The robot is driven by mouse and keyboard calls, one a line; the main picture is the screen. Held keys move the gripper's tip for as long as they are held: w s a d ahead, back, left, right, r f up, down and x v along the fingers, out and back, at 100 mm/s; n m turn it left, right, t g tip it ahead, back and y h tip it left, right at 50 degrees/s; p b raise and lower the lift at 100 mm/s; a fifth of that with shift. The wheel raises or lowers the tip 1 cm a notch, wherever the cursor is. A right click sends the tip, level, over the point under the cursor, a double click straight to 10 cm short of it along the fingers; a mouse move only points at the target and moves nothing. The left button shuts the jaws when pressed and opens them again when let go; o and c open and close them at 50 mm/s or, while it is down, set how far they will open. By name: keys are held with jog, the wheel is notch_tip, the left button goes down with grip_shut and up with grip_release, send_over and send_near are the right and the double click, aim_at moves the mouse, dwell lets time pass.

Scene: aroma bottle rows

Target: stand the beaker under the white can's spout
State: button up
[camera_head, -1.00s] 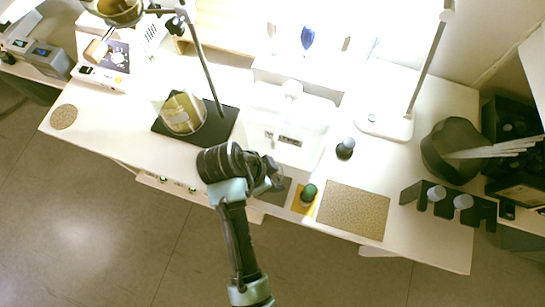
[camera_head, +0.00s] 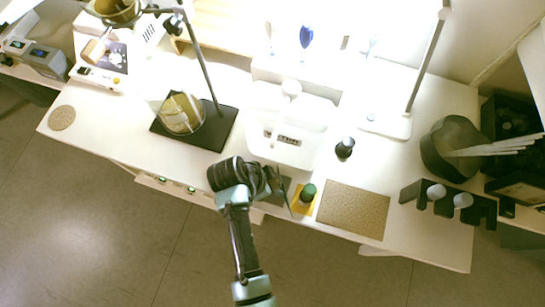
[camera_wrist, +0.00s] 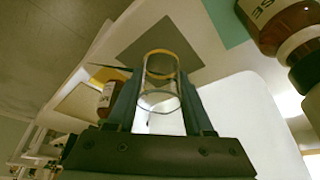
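My gripper (camera_head: 276,187) is at the table's front edge, over the grey mat (camera_head: 283,187). In the wrist view its two dark fingers (camera_wrist: 159,100) stand on either side of the clear glass beaker (camera_wrist: 160,72) and appear to touch it. The beaker has a yellowish rim, and the grey mat (camera_wrist: 158,48) shows behind it. Whether the beaker rests on anything is unclear. In the head view the arm hides it. A white device (camera_head: 290,115) with a small display and a rounded white top stands behind the gripper; I cannot make out a can or spout in the glare.
A green-capped bottle (camera_head: 308,192) stands on a yellow mat just right of the gripper. A dark-capped bottle (camera_head: 345,148) is farther back. A large amber-striped glass vessel (camera_head: 183,113) stands left. A brown cork mat (camera_head: 352,210) is bare. A brown bottle (camera_wrist: 282,22) looms at the wrist view's upper right.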

jog(key=o, duration=0.4)
jog(key=p+v, duration=0.1)
jog(key=v, duration=1.1)
jog(key=shift+r, duration=0.15)
